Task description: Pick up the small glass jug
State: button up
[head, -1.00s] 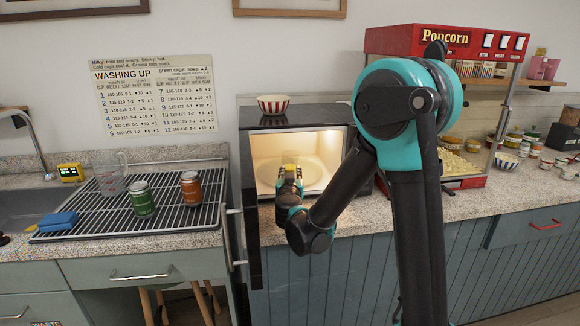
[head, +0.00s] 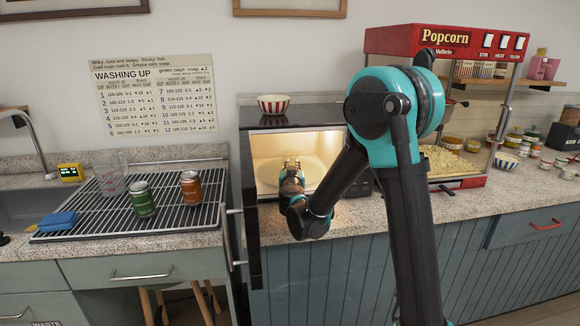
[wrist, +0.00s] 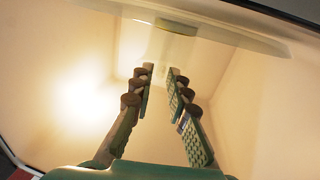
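A clear glass vessel with a yellowish band (wrist: 176,28), which looks like the small glass jug, stands inside the lit microwave. In the wrist view it is beyond my fingertips, near the round glass plate (wrist: 240,38). My gripper (wrist: 162,74) is open, its two fingers apart with nothing visible held between them. In the head view my gripper (head: 291,165) reaches into the microwave opening and hides most of the jug. I cannot tell the exact gap between fingertips and jug.
The microwave (head: 262,143) has its door (head: 250,225) swung open at the left. A striped bowl (head: 273,104) sits on top. The rack (head: 170,222) at left holds a larger clear jug (head: 112,182), a green can (head: 142,198) and an orange can (head: 190,188). A popcorn machine (head: 440,42) stands at right.

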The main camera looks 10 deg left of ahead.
grip_shut()
jog(key=shift+r, duration=0.1)
